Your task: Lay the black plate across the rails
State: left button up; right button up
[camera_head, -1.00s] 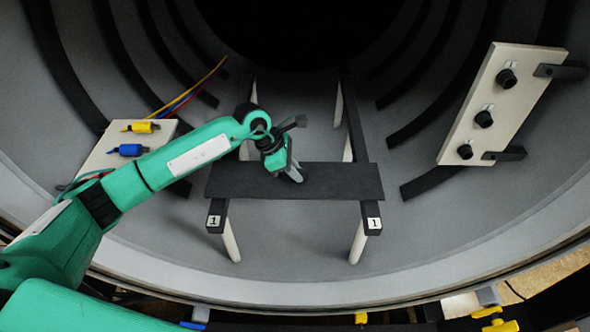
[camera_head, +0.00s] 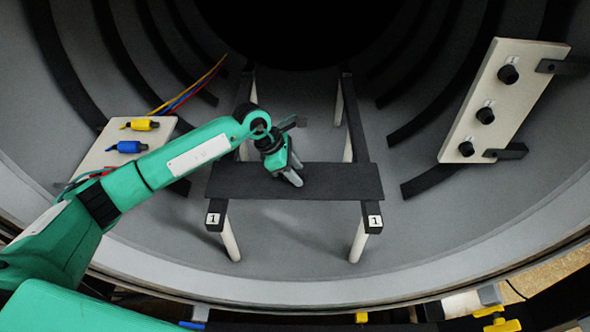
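The black plate (camera_head: 345,183) lies flat across the front part of the two dark rails, the left rail (camera_head: 215,217) and the right rail (camera_head: 371,216). Its ends reach a little past both rails. My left gripper (camera_head: 292,176) points down at the plate's upper surface, near its middle and back edge. Its grey fingertips overlap the plate in the picture. I cannot tell whether they grip the plate or only touch it. My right gripper is not in view.
White posts (camera_head: 230,240) carry the rails inside the round grey chamber. A pale panel with several black knobs (camera_head: 500,105) is on the right wall. A pale board (camera_head: 97,157) with yellow and blue connectors is at left. The floor in front of the plate is clear.

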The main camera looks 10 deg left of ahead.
pick_arm(q)
jog(key=shift+f, duration=0.15)
jog(key=shift+a+r, duration=0.25)
jog(key=shift+r, duration=0.05)
jog(key=b+v, duration=0.4)
jog(key=v, duration=0.9)
